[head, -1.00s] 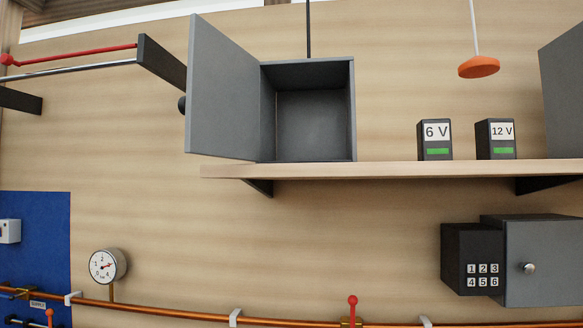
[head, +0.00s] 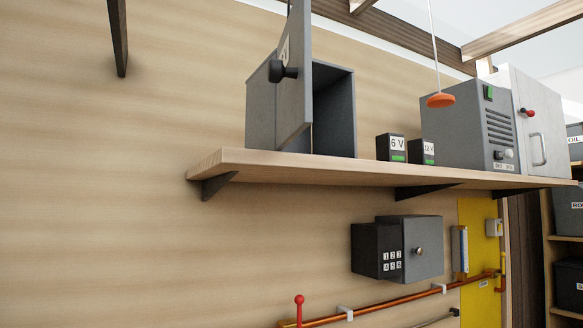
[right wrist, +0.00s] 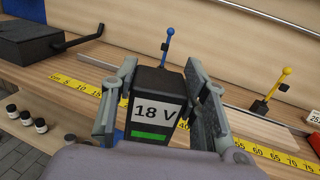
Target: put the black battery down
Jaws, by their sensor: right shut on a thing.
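In the right wrist view my right gripper (right wrist: 160,100) is shut on a black battery (right wrist: 168,80). The battery has a white "18 V" label and a green bar. It is held upright between the two fingers, with the wooden workbench (right wrist: 75,75) behind it; I cannot tell whether it touches anything below. In the head view two other dark batteries, labelled 6 V (head: 391,147) and 12 V (head: 422,152), stand on the wall shelf (head: 290,166). Neither gripper shows in the head view. My left gripper is in no view.
An open grey cabinet (head: 334,110) and a grey machine (head: 460,125) stand on the shelf. The bench has a yellow ruler strip (right wrist: 264,152), blue (right wrist: 170,33) and yellow (right wrist: 286,72) levers, and a dark box (right wrist: 32,42).

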